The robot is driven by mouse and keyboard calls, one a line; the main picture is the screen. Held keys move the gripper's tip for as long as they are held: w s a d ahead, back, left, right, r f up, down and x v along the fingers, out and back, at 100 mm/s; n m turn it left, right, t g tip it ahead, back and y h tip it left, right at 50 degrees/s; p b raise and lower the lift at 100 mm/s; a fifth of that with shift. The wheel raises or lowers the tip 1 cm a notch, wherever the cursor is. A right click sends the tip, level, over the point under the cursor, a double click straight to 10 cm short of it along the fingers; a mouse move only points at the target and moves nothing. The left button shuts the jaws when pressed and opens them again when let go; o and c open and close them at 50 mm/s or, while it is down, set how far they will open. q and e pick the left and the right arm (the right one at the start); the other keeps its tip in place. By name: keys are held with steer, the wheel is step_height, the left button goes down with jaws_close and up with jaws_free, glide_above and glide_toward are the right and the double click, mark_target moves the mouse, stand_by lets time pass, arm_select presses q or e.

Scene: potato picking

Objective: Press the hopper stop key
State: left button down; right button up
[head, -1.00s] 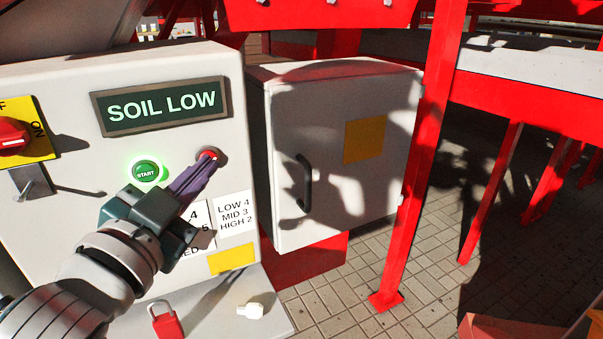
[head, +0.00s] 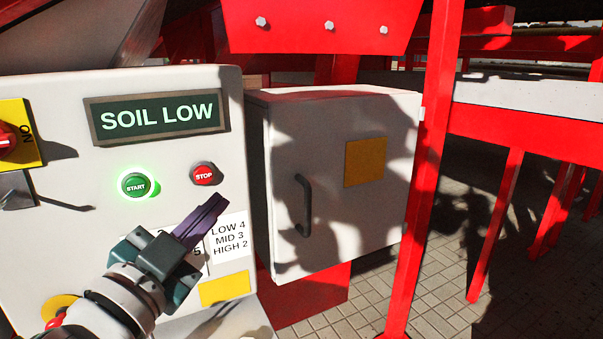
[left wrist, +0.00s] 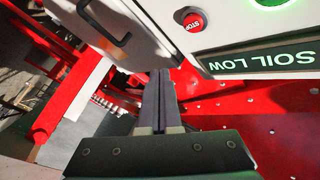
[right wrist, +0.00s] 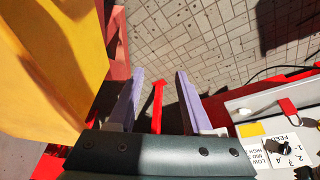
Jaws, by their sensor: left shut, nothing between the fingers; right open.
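The red STOP key (head: 204,174) is on the light control panel (head: 70,110), right of the lit green START key (head: 136,184). It also shows in the left wrist view (left wrist: 193,21). My left gripper (head: 220,201) is shut and empty. Its purple fingertips are below and slightly right of the STOP key in the head view, and the key is uncovered. The display (head: 158,117) above reads SOIL LOW. My right gripper (right wrist: 156,78) shows only in its wrist view, open, with its fingers apart and nothing held between them.
A grey cabinet (head: 330,240) with a black handle and yellow label stands right of the panel. A red post (head: 428,150) rises beside it. A red rotary switch (head: 8,137) is at the panel's left. A label with LOW, MID, HIGH (head: 229,237) sits below STOP.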

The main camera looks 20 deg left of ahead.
mark_target(213, 174)
arm_select(q)
steer(key=w+a+b, duration=0.1)
steer(key=w+a, duration=0.3)
steer(key=a, duration=0.1)
steer(key=shift+w+b, duration=0.2)
steer(key=shift+b, duration=0.15)
steer(key=shift+a, duration=0.15)
stand_by(1.7)
steer(key=shift+w+a, duration=0.3)
steer(key=shift+w+a+b, duration=0.25)
steer(key=shift+a+b, duration=0.05)
stand_by(0.7)
steer(key=shift+s+d, duration=0.1)
stand_by(0.3)
steer(key=shift+s+d+p, duration=0.4)
steer(key=shift+s+d, duration=0.05)
steer(key=shift+d, duration=0.1)
steer(key=shift+s+d+p, duration=0.9)
steer(key=shift+s+d, duration=0.75)
steer(key=shift+d, duration=0.25)
